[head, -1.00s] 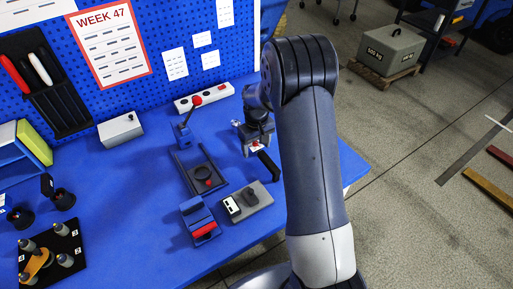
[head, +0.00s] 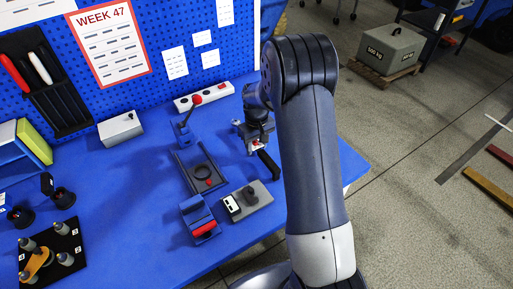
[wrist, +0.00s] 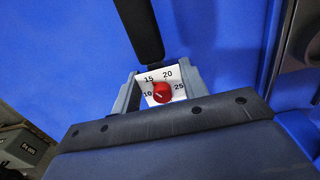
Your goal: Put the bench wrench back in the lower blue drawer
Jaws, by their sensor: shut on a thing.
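The bench wrench has a black handle (head: 268,165) and a white scale plate with a red dial marked 10 to 25, seen in the wrist view (wrist: 161,91). My gripper (head: 254,139) is shut on the wrench body, over the right part of the blue bench. In the wrist view my grey fingers (wrist: 160,86) stand on both sides of the dial plate, and the black handle (wrist: 141,30) runs away toward the top. The gap between wrench and bench is hard to judge. I cannot make out a lower blue drawer in either view.
On the blue bench (head: 130,200) stand a clamp fixture (head: 196,160), a blue block with a red bar (head: 200,222), a grey plate (head: 258,197) and a power strip (head: 215,92). A black tray (head: 68,238) is at front left. A pegboard (head: 180,25) rises behind.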

